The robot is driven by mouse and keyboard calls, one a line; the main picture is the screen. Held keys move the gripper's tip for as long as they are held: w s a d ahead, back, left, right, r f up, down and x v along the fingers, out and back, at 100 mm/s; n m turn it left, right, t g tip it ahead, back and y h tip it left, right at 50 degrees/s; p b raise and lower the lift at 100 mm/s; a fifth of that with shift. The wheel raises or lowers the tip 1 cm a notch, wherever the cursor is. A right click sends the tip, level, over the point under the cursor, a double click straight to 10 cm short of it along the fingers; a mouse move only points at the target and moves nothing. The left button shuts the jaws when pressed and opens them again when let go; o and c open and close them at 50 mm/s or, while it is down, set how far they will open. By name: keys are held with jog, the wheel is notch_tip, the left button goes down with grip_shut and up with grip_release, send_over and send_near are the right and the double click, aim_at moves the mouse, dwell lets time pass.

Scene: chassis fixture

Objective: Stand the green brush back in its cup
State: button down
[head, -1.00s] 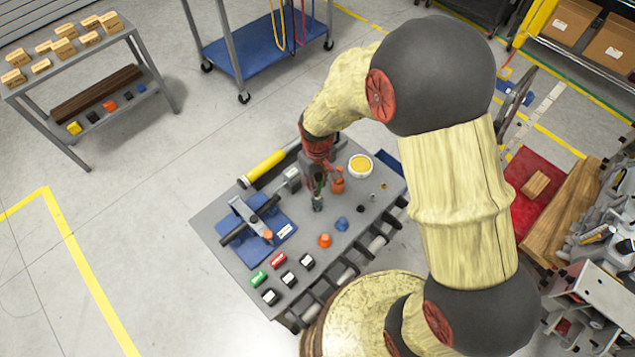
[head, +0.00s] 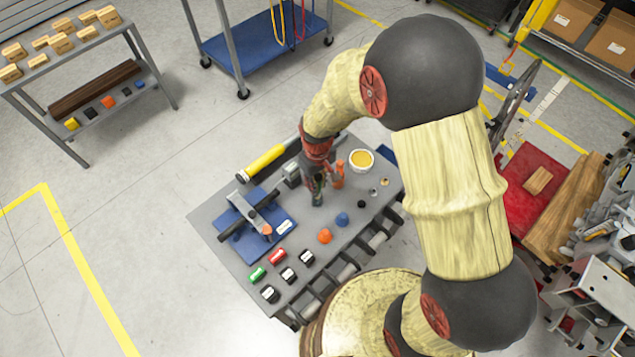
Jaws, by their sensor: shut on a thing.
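My gripper (head: 318,173) points down over the work table, below the red wrist. It is shut on the green brush (head: 319,184), of which only a small dark green part shows under the fingers. A small grey-green cup (head: 317,199) stands on the table directly below the brush. The brush's lower end meets the cup's top in this view; I cannot tell how deep it sits inside. The fingers and the brush's upper part are mostly hidden by the wrist.
An orange bottle (head: 338,174) stands close at the gripper's right, with a white bowl of yellow stuff (head: 361,160) behind it. A blue mat (head: 245,246) with a clamp-like tool lies left. Orange (head: 324,236) and blue (head: 342,219) knobs stand in front.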

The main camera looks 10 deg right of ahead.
jog(key=shift+f, duration=0.25)
jog(key=c, duration=1.7)
grip_release()
jog(key=shift+o, duration=0.6)
jog(key=shift+r, duration=0.1)
jog(key=shift+r+p, duration=3.5)
jog(key=shift+r, duration=1.45)
